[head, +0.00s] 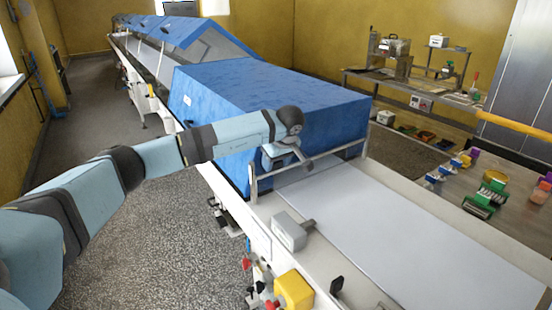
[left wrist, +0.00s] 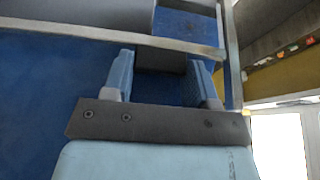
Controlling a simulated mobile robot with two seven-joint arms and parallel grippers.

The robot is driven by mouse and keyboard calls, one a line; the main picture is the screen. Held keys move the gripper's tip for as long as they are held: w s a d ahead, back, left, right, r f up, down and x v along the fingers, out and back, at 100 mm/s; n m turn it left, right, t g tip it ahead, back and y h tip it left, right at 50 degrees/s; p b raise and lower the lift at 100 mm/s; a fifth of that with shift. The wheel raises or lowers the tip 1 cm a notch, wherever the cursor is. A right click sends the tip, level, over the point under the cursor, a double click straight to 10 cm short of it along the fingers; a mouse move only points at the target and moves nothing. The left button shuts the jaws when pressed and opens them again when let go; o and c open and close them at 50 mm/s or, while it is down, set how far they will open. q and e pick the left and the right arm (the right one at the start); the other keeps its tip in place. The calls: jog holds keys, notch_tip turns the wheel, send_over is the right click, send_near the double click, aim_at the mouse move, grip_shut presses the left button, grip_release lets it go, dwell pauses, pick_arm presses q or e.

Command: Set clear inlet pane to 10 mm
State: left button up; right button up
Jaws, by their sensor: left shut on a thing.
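My left gripper (head: 286,160) is at the inlet end of the blue enrober housing (head: 270,90), just above the white belt. In the left wrist view its two pale blue fingers (left wrist: 165,82) stand on either side of a dark grey block (left wrist: 160,60) and are shut on it. The block sits by a pale metal rail (left wrist: 100,33) in front of the blue housing. A metal frame (head: 253,183) stands across the belt there. The clear pane itself is hard to make out, and its gap over the belt cannot be read. My right gripper is out of view.
The white belt (head: 410,240) runs clear toward the front right. A grey box (head: 289,231) with a dark stem and a yellow block (head: 294,290) sit along its near edge. A side table (head: 520,190) at the right holds several small coloured items.

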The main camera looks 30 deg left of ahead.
pick_arm(q)
jog(key=o, duration=1)
jog(key=shift+r, duration=0.1)
jog(key=v, duration=1.3)
jog(key=shift+s+d+r+b, duration=0.1)
jog(key=shift+d+r+b, duration=0.15)
jog(key=shift+r+b, duration=0.1)
jog(key=shift+f, duration=0.1)
